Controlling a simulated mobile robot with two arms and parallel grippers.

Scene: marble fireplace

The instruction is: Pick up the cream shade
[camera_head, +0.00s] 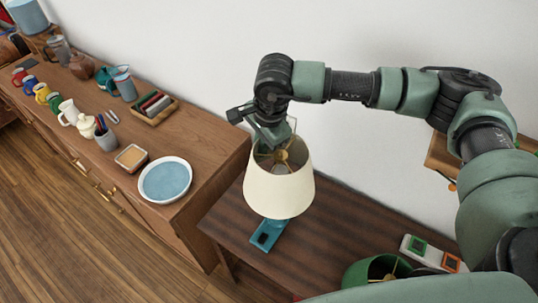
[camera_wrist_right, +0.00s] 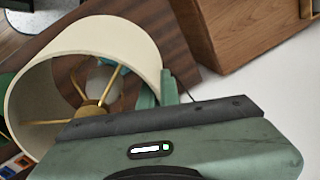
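The cream shade (camera_head: 278,190) is an open-topped cone with a brass fitting inside, over the dark wooden table in the head view. It fills the left of the right wrist view (camera_wrist_right: 130,42). My right gripper (camera_head: 272,138) is at its upper rim, with one finger inside and one outside the wall (camera_wrist_right: 160,88). The fingers look close against the wall, shut on it. A teal base (camera_head: 266,236) shows below the shade; the shade hides whether the two touch. My left gripper is not in view.
A green shade (camera_head: 362,272) and a white box with green and orange squares (camera_head: 432,253) are at the table's right. A wooden sideboard (camera_head: 215,140) at left holds mugs, jugs and a blue-and-white plate (camera_head: 166,180). The white wall is close behind.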

